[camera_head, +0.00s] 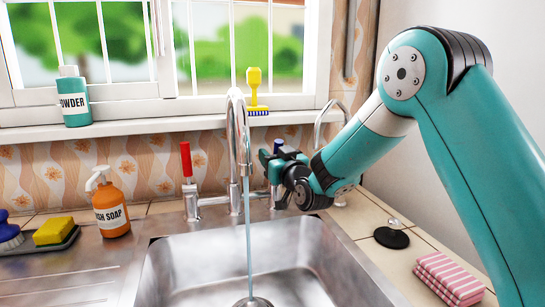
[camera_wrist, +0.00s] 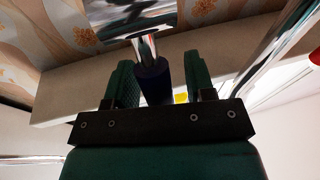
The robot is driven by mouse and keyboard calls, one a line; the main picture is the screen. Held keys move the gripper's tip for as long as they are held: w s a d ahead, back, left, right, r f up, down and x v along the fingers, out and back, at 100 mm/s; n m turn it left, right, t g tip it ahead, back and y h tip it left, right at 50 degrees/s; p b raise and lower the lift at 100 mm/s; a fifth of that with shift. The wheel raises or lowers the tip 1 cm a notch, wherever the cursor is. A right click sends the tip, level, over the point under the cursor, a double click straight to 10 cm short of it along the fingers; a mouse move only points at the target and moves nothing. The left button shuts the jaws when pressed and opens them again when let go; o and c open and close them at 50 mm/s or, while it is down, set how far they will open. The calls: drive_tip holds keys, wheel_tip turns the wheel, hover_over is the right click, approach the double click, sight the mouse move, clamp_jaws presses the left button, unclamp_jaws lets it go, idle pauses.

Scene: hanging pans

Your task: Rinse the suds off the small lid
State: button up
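My gripper (camera_head: 276,160) is at the tap's blue handle, right of the spout. In the wrist view its two green fingers stand on either side of the blue handle (camera_wrist: 152,82), with a visible gap to the right finger; the left finger is close to it, and I cannot tell if they touch. A thin stream of water (camera_head: 248,240) runs from the spout (camera_head: 236,110) into the sink. A dark round object (camera_head: 252,302) lies under the stream, cut by the lower edge; I cannot tell if it is the small lid or the drain. No suds are clear.
The steel sink (camera_head: 180,265) is otherwise open. A red tap handle (camera_head: 186,160) stands left of the spout. Dish soap (camera_head: 111,208) and a yellow sponge (camera_head: 53,231) are at left. A black disc with a knob (camera_head: 391,237) and a pink striped cloth (camera_head: 450,277) lie at right.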

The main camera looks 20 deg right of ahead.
drive_tip(key=b+v, duration=1.1)
drive_tip(key=v, duration=0.6)
drive_tip(key=shift+s, duration=0.2)
drive_tip(key=shift+d+f, duration=0.1)
